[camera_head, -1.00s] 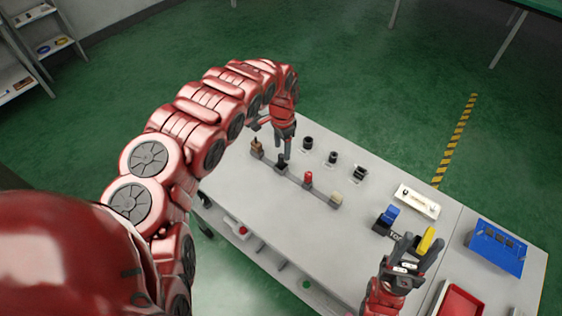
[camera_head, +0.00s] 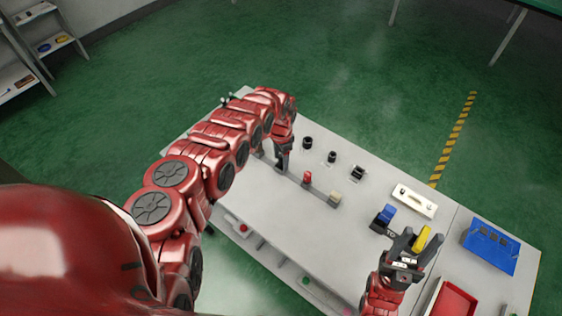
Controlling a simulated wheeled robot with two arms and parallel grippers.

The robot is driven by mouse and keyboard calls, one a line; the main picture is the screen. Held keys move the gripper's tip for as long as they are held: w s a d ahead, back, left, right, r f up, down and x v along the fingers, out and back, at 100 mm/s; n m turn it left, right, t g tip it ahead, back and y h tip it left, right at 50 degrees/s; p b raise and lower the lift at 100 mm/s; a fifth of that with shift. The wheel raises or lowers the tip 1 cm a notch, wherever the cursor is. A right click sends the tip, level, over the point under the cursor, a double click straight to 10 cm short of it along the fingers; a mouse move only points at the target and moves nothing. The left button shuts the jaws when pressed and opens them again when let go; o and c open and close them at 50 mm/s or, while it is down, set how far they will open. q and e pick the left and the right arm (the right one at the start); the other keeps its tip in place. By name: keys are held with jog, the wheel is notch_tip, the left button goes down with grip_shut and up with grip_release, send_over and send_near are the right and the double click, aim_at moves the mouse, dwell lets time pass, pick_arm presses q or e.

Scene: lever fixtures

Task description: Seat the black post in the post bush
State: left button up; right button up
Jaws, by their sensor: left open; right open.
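A grey strip (camera_head: 320,190) on the table holds a row of small pieces, with a red one (camera_head: 307,177) and a beige one (camera_head: 335,197) showing clearly. My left gripper (camera_head: 282,162) is open, pointing down at the strip where the black post stands. The post is hidden or merges with the dark fingers, and I cannot tell whether they touch it. Black bush-like pieces stand behind the strip: one at the left (camera_head: 307,142), one in the middle (camera_head: 332,156) and one at the right (camera_head: 358,171). I cannot tell which is the post bush. My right gripper (camera_head: 413,242) is open at the lower right.
A yellow piece (camera_head: 422,239) shows by my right gripper. A blue-and-black fixture (camera_head: 384,216) and a white block (camera_head: 414,201) stand behind it. A blue tray (camera_head: 490,246) and a red bin (camera_head: 458,301) are at the right. The table's front middle (camera_head: 290,225) is clear.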

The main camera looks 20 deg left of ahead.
pick_arm(q)
grip_shut()
jog(key=shift+r, duration=0.1)
dwell(0.5)
